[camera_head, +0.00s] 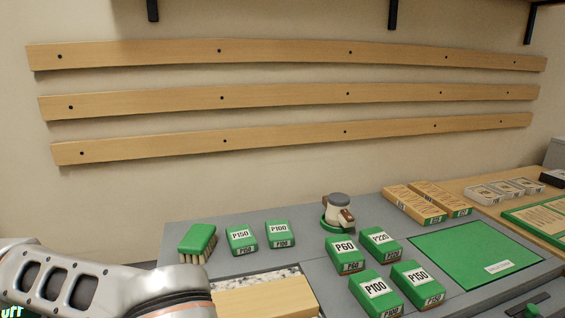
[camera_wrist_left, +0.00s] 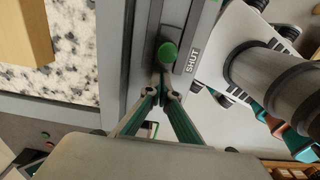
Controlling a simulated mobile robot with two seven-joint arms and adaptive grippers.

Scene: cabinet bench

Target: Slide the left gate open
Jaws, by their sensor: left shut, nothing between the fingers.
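In the left wrist view a round green knob (camera_wrist_left: 167,52) sits in a dark slot along a grey rail (camera_wrist_left: 112,60). A white label reading SHUT (camera_wrist_left: 193,62) is beside the knob. It looks like the handle of a sliding gate, but the gate panel itself is hard to make out. My left gripper (camera_wrist_left: 161,84) has its green-sided fingers closed together, empty, close to the knob. Whether the fingertips touch the knob I cannot tell. In the head view only my left arm shows, at the lower left; its gripper is out of frame. My right gripper is in neither view.
In the head view a wooden block (camera_head: 262,300) lies on a speckled surface (camera_head: 238,281) set in the grey bench. Wooden rails line the wall.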

